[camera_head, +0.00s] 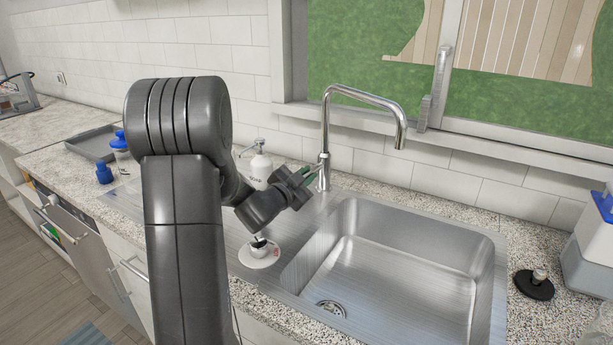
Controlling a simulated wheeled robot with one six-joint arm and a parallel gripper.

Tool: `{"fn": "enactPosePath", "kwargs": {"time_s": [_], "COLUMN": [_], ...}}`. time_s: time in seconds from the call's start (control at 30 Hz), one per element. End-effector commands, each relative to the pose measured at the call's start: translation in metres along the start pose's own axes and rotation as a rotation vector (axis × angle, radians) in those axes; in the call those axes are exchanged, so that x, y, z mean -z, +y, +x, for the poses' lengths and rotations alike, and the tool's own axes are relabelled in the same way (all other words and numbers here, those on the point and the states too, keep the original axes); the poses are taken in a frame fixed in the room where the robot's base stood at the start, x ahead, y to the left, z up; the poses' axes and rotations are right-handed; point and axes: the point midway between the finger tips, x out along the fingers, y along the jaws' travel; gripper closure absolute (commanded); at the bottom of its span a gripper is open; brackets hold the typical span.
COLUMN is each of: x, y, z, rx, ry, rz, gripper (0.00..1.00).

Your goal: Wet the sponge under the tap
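The chrome tap (326,125) stands behind the left part of the steel sink (400,258), and its spout curves over to the right above the basin. No water shows at its mouth. My gripper (306,180) is at the left of the tap's base, just behind the sink's left rim. Small dark green parts show at its tip; I cannot tell whether they are its fingers or something held. Whether it is open or shut is unclear. I cannot make out a sponge for certain; my arm hides part of the counter.
A white soap pump bottle (259,166) stands behind my arm. A white round dish (259,256) with a small dark item sits left of the basin. A black sink plug (534,285) and a blue-topped white container (590,255) are at right. A grey tray (91,142) lies far left.

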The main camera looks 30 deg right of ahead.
Motion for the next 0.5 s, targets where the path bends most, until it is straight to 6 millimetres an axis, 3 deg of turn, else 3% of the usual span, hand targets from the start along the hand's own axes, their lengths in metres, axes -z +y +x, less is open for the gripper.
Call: {"fn": "enactPosePath", "kwargs": {"time_s": [0.5], "x": [0.011], "y": [-0.006], "z": [0.001], "rx": [-0.04], "ry": [-0.055], "rz": [-0.005], "gripper": [1.0]}}
